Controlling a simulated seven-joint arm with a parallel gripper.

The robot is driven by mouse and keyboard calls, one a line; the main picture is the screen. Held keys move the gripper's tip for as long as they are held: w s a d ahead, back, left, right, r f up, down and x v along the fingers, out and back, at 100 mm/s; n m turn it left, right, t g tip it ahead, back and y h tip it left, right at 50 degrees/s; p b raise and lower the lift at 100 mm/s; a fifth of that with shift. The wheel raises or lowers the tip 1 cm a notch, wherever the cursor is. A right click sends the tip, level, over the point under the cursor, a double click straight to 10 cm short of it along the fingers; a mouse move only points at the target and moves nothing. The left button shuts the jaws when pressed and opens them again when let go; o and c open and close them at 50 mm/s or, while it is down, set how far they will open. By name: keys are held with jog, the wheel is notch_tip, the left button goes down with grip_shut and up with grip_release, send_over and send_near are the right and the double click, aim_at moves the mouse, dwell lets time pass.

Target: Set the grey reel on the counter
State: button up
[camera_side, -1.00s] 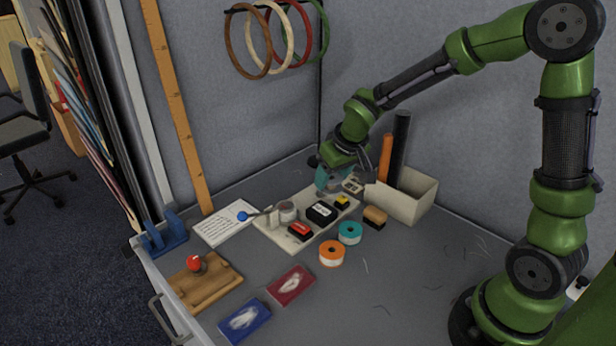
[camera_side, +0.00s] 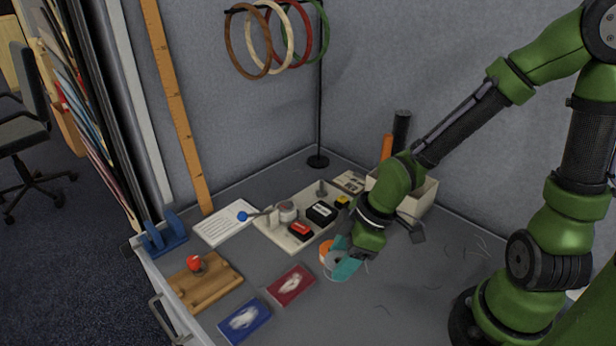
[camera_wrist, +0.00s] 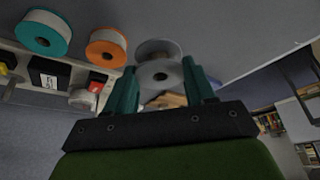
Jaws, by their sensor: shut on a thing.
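My gripper (camera_side: 348,262) has teal fingers and is low over the front half of the counter (camera_side: 340,312), just right of the orange reel (camera_side: 325,248). It is shut on the grey reel (camera_wrist: 160,76). In the wrist view the reel sits between the two fingertips (camera_wrist: 161,84), its face and centre hole in sight. In the side view the grey reel (camera_side: 334,261) is partly covered by the fingers and overlaps the orange reel. I cannot tell whether its underside touches the counter.
A pale tray (camera_side: 272,236) with a bare peg (camera_side: 321,189) and black and red blocks stands behind. A teal reel (camera_wrist: 42,34) is beyond the orange one. Red (camera_side: 291,285) and blue (camera_side: 244,320) boxes lie in front. A beige bin (camera_side: 425,196) is at the back right.

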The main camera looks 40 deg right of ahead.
jog(key=w+a, duration=0.1)
jog(key=w, duration=0.3)
jog(key=w+a+f, duration=0.1)
jog(key=w+a, duration=0.1)
jog(key=w, duration=0.3)
jog(key=w+a, duration=0.2)
jog(key=w, duration=0.3)
jog(key=shift+a+f, duration=0.25)
jog(key=shift+d+x, duration=0.2)
jog(key=shift+x, duration=0.65)
jog(key=shift+d+x, duration=0.15)
jog(key=shift+x, duration=0.75)
jog(key=shift+s+f, duration=0.15)
jog(key=shift+f, duration=0.1)
jog(key=o, duration=1)
jog(key=v, duration=1.1)
jog(key=s+d+r+m+t, duration=0.1)
jog(key=s+d+r+m, duration=0.2)
jog(key=s+r+m, duration=0.1)
jog(key=s+d+r+m+t, duration=0.1)
jog(key=s+d+r+m, duration=0.3)
jog(key=s, duration=0.2)
jog(key=s+d+r+m+t+h, duration=0.1)
jog(key=s+d+r+m+t, duration=0.1)
jog(key=s+r+m, duration=0.3)
jog(key=shift+s+d, duration=0.65)
jog(key=shift+d, duration=0.05)
